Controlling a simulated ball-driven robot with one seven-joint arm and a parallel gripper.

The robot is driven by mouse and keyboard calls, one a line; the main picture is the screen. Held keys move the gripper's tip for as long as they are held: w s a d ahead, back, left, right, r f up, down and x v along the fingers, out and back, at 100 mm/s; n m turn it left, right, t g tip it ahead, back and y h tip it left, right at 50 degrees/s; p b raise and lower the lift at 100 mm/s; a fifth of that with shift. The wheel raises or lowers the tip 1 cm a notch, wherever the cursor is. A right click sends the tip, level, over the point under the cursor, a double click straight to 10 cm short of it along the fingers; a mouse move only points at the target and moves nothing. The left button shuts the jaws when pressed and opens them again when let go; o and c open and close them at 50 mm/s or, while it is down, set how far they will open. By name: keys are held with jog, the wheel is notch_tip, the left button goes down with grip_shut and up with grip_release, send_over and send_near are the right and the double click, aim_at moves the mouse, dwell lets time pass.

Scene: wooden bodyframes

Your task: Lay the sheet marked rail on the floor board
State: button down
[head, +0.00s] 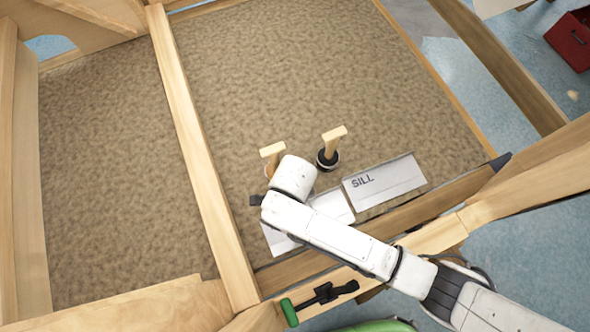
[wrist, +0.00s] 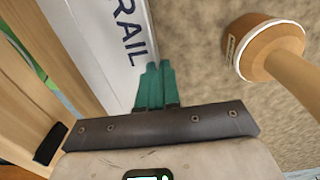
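The white sheet marked RAIL (wrist: 115,45) shows in the wrist view; in the head view its pale part (head: 332,206) is partly covered by my arm, and its lettering is hidden. My gripper (wrist: 158,75) has teal fingers drawn together at the sheet's long edge, one on the sheet's side and one on the carpet side. It looks shut on that edge. In the head view my wrist hides the fingers. The brown mottled surface inside the wooden frame, seemingly the floor board (head: 330,60), is mostly bare. I cannot tell whether the sheet touches it.
A sheet marked SILL (head: 385,184) lies to the right. Two wooden-handled tools, one with a dark round base (head: 327,160) and one beside my wrist (head: 271,153), stand close by. A wooden beam (head: 195,140) crosses the frame. A green-handled clamp (head: 289,312) sits at the front rail.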

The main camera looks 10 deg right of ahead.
jog(key=shift+f, duration=0.95)
jog(key=shift+f, duration=0.15)
jog(key=c, duration=1.4)
grip_release()
jog(key=shift+o, duration=0.2)
notch_tip(320, 180, up, 12)
jog(key=shift+p, duration=0.35)
